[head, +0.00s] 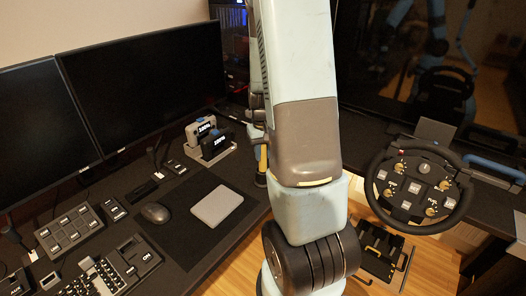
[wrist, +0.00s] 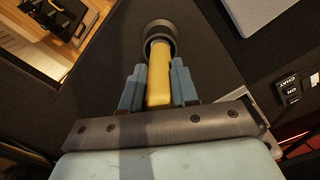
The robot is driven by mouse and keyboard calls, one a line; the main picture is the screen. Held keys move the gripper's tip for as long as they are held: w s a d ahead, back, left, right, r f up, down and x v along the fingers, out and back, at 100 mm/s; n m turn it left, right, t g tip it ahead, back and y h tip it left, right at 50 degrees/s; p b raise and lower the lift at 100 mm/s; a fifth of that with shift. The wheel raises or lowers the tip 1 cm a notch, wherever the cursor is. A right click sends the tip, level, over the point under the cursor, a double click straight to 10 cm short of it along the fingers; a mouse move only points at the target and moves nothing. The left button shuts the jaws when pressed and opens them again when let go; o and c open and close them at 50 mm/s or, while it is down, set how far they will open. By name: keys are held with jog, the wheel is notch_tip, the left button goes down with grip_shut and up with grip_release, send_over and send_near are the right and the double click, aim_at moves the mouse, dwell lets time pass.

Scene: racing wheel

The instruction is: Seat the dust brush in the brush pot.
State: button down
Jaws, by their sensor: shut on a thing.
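The dust brush shows as a yellow handle (wrist: 158,82) in the wrist view, and as a thin yellow strip (head: 263,157) beside my arm in the head view. My gripper (wrist: 158,85) is shut on it, with one blue-grey finger on each side. The brush pot (wrist: 157,27) is a dark round cup at the top of the wrist view. The far end of the brush overlaps the pot's opening; I cannot tell how deep it sits.
A black desk holds a mouse (head: 155,213), a light grey pad (head: 217,205), a button box (head: 73,236) and a dock with two devices (head: 209,140). Monitors (head: 150,80) stand behind. A racing wheel (head: 418,185) is at the right. Wooden floor shows between.

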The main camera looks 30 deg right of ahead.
jog(key=shift+f, duration=0.2)
jog(key=c, duration=0.8)
grip_release()
notch_tip(320, 180, up, 14)
jog(key=shift+f, duration=0.2)
